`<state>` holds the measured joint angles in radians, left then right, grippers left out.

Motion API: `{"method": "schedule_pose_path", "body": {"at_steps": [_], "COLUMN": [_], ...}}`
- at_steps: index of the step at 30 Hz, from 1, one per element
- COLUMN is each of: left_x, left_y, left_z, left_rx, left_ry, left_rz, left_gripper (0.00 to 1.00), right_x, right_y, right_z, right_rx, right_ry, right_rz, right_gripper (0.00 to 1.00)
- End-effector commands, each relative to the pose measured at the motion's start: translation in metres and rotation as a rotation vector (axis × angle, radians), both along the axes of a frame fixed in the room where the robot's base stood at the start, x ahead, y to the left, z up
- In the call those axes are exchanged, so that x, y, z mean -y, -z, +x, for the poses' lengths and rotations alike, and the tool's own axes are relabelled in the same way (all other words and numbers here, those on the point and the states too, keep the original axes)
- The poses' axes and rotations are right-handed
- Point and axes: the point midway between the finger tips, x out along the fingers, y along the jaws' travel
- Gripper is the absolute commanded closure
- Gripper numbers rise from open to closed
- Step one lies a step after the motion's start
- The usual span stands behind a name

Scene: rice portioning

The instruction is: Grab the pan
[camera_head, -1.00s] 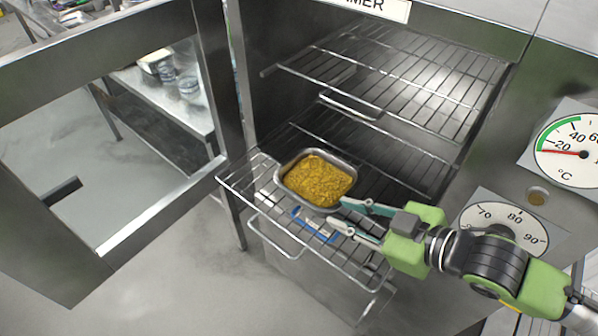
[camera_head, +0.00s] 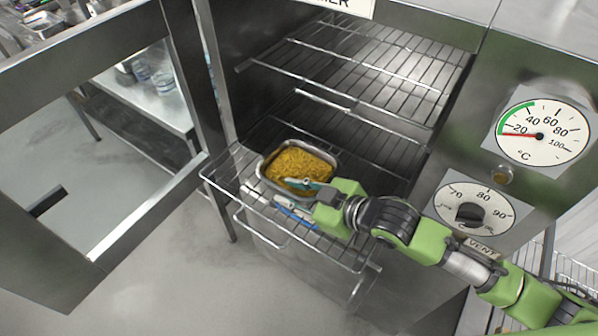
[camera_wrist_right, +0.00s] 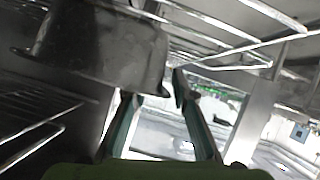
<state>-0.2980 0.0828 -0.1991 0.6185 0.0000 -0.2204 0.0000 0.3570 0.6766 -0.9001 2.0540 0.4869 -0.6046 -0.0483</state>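The pan (camera_head: 262,180) is a metal container filled with yellow rice (camera_head: 300,163). It sits on the pulled-out wire rack (camera_head: 222,177) in front of the open cabinet. My right gripper (camera_head: 287,190) reaches in from the right at the pan's near right side. One finger overlaps the rice in the head view and the other shows just outside the near rim. In the right wrist view the fingers (camera_wrist_right: 155,98) are spread apart, with the dark pan side (camera_wrist_right: 100,45) at upper left. I cannot tell whether the rim lies between them. My left gripper is not in view.
Empty wire shelves (camera_head: 370,70) are above and behind. The cabinet door (camera_head: 130,225) stands open at left. A dial panel (camera_head: 474,210) is at right.

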Motion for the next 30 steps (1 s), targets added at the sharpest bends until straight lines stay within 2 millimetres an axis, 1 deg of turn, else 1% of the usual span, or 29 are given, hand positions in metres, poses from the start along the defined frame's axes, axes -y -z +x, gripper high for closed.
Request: {"method": "schedule_pose_path", "body": {"at_steps": [1, 6, 14, 15, 17, 18, 22, 23, 30], "left_x": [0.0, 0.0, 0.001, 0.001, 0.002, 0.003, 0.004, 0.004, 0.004], "left_y": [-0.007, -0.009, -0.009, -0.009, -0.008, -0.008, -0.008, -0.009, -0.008], "left_z": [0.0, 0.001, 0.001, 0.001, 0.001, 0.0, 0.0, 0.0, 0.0], "left_rx": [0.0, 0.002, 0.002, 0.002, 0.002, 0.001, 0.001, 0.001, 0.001], "left_ry": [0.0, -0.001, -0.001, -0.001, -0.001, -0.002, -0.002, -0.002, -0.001], "left_rz": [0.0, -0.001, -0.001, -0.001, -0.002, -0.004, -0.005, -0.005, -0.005], "left_gripper": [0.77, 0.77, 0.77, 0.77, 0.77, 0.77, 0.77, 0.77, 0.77], "right_x": [-0.005, -0.016, -0.017, -0.017, -0.017, -0.017, -0.017, -0.018, -0.018], "right_y": [0.001, 0.01, 0.012, 0.012, 0.012, 0.012, 0.012, 0.007, 0.008], "right_z": [0.004, 0.014, 0.015, 0.015, 0.015, 0.015, 0.015, 0.016, 0.016], "right_rx": [-0.002, 0.001, 0.002, 0.001, 0.001, 0.001, 0.002, 0.011, 0.008], "right_ry": [0.0, -0.001, 0.0, 0.0, 0.0, 0.0, 0.0, -0.002, -0.001], "right_rz": [0.001, 0.0, -0.001, -0.001, -0.001, -0.001, 0.0, 0.004, 0.004], "right_gripper": [0.76, 0.76, 0.76, 0.81, 0.96, 1.0, 1.0, 1.0, 1.0]}}
